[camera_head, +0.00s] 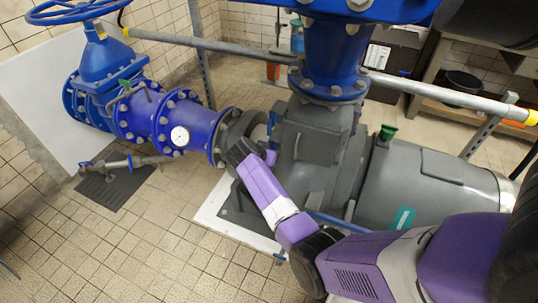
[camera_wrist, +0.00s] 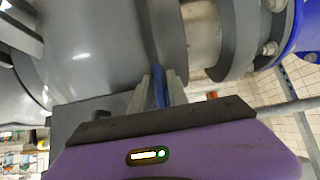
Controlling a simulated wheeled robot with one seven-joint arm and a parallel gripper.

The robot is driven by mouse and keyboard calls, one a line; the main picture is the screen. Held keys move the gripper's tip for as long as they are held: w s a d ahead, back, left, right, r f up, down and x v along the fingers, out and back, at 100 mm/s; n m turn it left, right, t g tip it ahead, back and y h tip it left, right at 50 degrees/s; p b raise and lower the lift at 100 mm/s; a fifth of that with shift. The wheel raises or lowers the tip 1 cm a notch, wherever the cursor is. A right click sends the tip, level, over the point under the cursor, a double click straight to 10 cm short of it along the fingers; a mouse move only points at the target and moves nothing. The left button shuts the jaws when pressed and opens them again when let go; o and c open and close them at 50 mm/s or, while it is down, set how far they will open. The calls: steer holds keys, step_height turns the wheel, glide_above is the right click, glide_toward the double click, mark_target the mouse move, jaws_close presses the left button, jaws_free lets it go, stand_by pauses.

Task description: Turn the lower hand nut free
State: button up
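A narrow blue bar (camera_wrist: 160,88), which may be the lower hand nut or its handle, stands between the two grey fingers of my gripper (camera_wrist: 162,90) in the wrist view. The fingers lie close along both of its sides, with little or no gap. In the head view my purple wrist reaches to the grey pump housing, and a small blue part (camera_head: 271,157) shows beside it. The fingertips and most of the nut are hidden there by my wrist. The grey housing (camera_wrist: 105,45) rises right behind the blue bar in the wrist view.
A grey rail (camera_head: 440,92) crosses behind. The tiled floor (camera_head: 130,245) at the front left is clear.

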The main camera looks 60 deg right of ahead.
steer(key=shift+o, duration=1)
steer(key=shift+f, duration=0.1)
steer(key=shift+a+r, duration=0.1)
steer(key=shift+r, duration=0.1)
steer(key=v, duration=0.7)
steer(key=shift+a+p, duration=0.2)
steer(key=shift+p, duration=0.25)
steer(key=shift+s+r, duration=0.1)
steer(key=shift+r, duration=0.05)
